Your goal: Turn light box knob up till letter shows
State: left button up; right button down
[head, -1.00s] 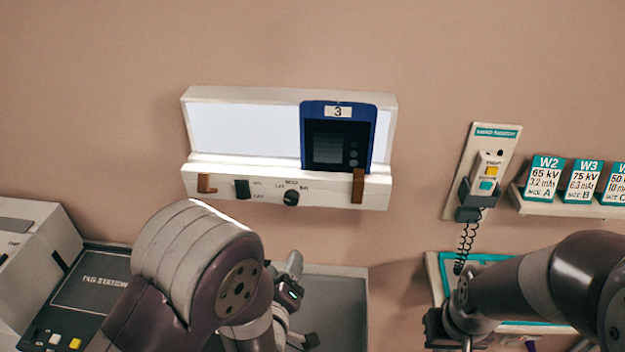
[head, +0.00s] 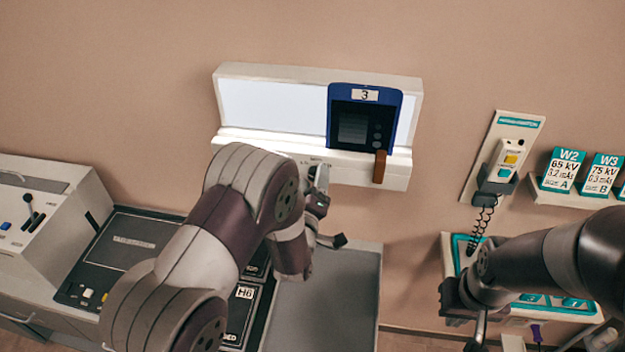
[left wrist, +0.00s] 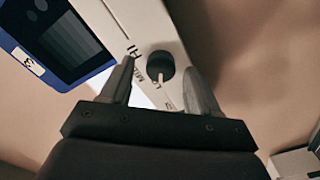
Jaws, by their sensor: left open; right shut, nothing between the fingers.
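The white light box (head: 270,135) is on the wall, its panel bright at the left. A blue cassette (head: 338,112) marked 3 stands at its right, with a dark grey-banded picture area; I see no letter on it. The dark round knob (left wrist: 163,62) with a pale pointer mark shows in the left wrist view, between the fingertips of my open left gripper (left wrist: 160,75); I cannot tell whether they touch it. In the head view my left gripper (head: 319,180) hides the knob. My right gripper (head: 478,325) is shut and empty at lower right.
A brown clip (head: 379,166) is at the box's right front. A hand switch (head: 506,160) with a coiled cord and a shelf of W cards (head: 562,170) are to the right. A control console (head: 125,243) and a grey tray (head: 330,295) lie below.

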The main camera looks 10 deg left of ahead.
pick_arm(q)
jog(key=shift+w+f, duration=0.1)
jog(key=shift+c, duration=1.2)
jog(key=shift+w, duration=0.1)
jog(key=c, duration=0.8)
jog(key=shift+f, duration=0.1)
jog(key=shift+m+b, duration=3.6)
jog(key=shift+m, duration=2.2)
